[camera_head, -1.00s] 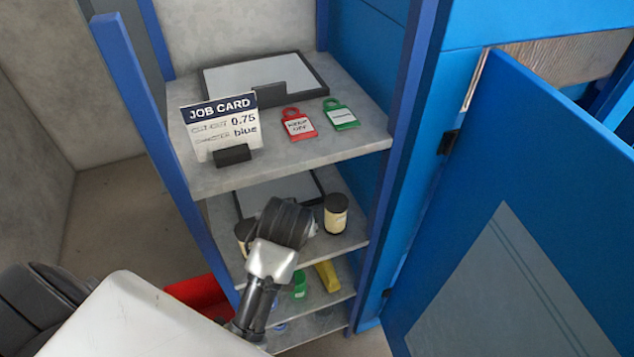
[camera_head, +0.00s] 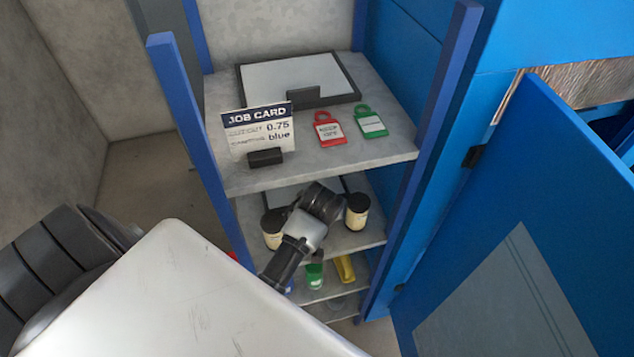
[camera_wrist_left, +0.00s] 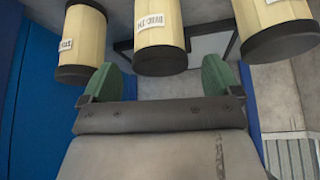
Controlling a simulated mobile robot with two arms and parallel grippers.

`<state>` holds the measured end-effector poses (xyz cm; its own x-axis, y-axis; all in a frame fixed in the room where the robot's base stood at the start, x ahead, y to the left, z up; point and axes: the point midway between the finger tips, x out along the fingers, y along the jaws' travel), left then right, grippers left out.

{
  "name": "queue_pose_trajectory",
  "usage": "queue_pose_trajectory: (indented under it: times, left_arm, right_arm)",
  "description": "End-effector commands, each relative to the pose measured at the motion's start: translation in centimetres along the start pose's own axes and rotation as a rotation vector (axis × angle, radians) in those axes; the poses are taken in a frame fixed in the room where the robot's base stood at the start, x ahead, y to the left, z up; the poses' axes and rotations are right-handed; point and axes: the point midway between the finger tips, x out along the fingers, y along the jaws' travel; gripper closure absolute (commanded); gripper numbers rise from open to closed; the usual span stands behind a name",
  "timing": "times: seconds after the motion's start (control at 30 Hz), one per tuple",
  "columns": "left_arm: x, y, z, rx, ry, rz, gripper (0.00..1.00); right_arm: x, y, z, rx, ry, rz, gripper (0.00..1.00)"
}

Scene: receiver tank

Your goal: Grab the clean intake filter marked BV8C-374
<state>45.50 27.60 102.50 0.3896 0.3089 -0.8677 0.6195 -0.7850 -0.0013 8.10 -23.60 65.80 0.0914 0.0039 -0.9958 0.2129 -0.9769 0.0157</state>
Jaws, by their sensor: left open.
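Three cream filter cartridges with dark end caps and white labels show in the left wrist view: one at the left (camera_wrist_left: 82,42), one in the middle (camera_wrist_left: 159,38) and one at the right (camera_wrist_left: 272,28). The label codes are too blurred for me to read surely. My left gripper (camera_wrist_left: 161,70) is open and empty, its green fingers spread just short of the middle cartridge. In the head view, a left cartridge (camera_head: 272,230) and a right cartridge (camera_head: 357,214) stand on the second shelf. My left wrist hides the space between them. My right gripper is out of view.
The top shelf (camera_head: 225,176) holds a job card (camera_head: 262,128), a red tag (camera_head: 328,130), a green tag (camera_head: 370,122) and a framed panel (camera_head: 300,76). Blue posts flank the shelves. A blue door (camera_head: 530,190) stands at the right. Small items lie on the lower shelf.

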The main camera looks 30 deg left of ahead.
Motion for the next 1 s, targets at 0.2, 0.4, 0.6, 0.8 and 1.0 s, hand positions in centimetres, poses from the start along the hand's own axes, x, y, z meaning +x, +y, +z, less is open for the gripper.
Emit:
queue_pose_trajectory:
  times: [0.2,0.4,0.6,0.8,1.0]
  left_arm:
    - [1.6,0.0,-0.1,-0.001,0.001,0.001,0.08]
    - [1.6,0.0,-0.1,-0.001,0.001,0.001,0.10]
    - [1.6,0.0,0.0,-0.001,0.001,0.001,0.40]
    - [1.6,0.0,0.0,0.000,0.001,0.001,0.71]
    - [1.6,0.0,-0.1,0.000,0.001,0.001,0.77]
  right_arm:
    - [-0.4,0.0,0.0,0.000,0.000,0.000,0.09]
    - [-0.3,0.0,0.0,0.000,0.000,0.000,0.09]
    - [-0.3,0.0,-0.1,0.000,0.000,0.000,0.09]
    - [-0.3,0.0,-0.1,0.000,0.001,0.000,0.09]
    - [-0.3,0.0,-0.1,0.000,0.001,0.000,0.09]
